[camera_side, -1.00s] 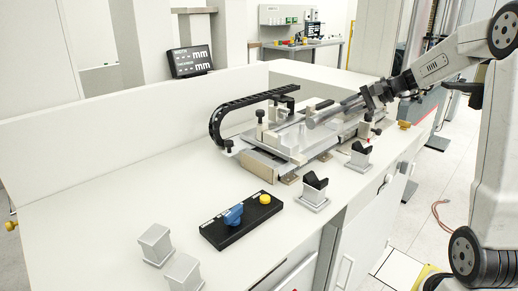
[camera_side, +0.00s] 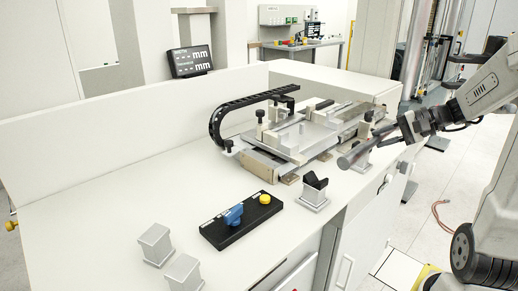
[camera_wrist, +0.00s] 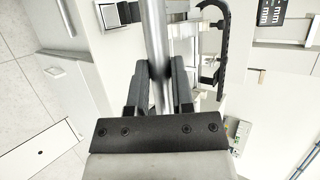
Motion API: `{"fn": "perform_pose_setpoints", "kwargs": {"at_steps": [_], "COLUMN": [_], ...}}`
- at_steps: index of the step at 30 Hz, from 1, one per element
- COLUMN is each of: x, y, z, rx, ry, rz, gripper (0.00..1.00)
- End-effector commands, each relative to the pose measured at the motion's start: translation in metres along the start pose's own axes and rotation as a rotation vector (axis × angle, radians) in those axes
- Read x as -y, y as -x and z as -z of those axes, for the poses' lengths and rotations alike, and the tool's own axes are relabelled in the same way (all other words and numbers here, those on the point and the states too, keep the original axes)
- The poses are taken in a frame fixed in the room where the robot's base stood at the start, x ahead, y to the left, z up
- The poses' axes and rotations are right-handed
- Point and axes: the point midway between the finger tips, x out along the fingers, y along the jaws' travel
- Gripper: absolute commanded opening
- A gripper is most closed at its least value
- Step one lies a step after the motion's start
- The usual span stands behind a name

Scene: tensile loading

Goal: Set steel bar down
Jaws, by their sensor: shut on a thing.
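The steel bar (camera_side: 358,155) is a grey round rod, held slightly tilted above the front right edge of the bench. My gripper (camera_side: 402,127) is shut on it. In the wrist view the bar (camera_wrist: 153,28) runs up between the two black fingers of my gripper (camera_wrist: 160,72). One block with a black V-shaped top (camera_side: 314,190) stands empty at the bench's front edge. A second such block is mostly hidden behind the bar in the side view. The measuring fixture (camera_side: 290,138) lies behind and left of the bar.
A black cable chain (camera_side: 217,122) arches at the fixture's left. Two bare metal blocks (camera_side: 155,243) stand at the front left. The white bench top (camera_side: 130,190) is clear at left.

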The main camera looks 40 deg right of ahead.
Motion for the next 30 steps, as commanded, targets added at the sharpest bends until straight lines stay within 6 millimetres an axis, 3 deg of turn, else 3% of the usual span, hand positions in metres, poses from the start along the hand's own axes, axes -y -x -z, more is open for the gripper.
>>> {"fn": "perform_pose_setpoints", "kwargs": {"at_steps": [11, 30], "x": [0.004, 0.011], "y": [-0.004, -0.051], "z": [0.006, 0.055], "rx": [0.0, 0.001], "ry": [0.005, 0.005], "rz": [0.006, 0.005], "gripper": [0.0, 0.0]}}
